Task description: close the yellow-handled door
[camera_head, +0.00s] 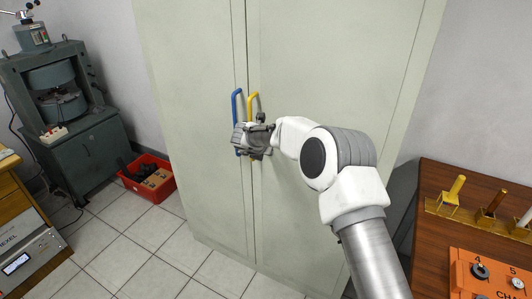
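A tall pale grey-green cabinet stands in the middle of the view with two doors side by side. The right door (320,70) carries the yellow handle (251,103). The left door (195,80) carries the blue handle (236,105). The right door looks flush or nearly flush with the left one; I cannot tell whether a small gap remains at the seam. My gripper (244,139) is at the lower part of the two handles and hides part of them. Its fingers are too small and overlapped to show whether they are open or touching a handle.
A red bin (147,178) with dark items stands on the tiled floor left of the cabinet. A grey-green machine (65,115) stands at the back left. A wooden table (440,231) with pegs and an orange panel (488,274) is at the right. Floor (150,235) before the cabinet's left is clear.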

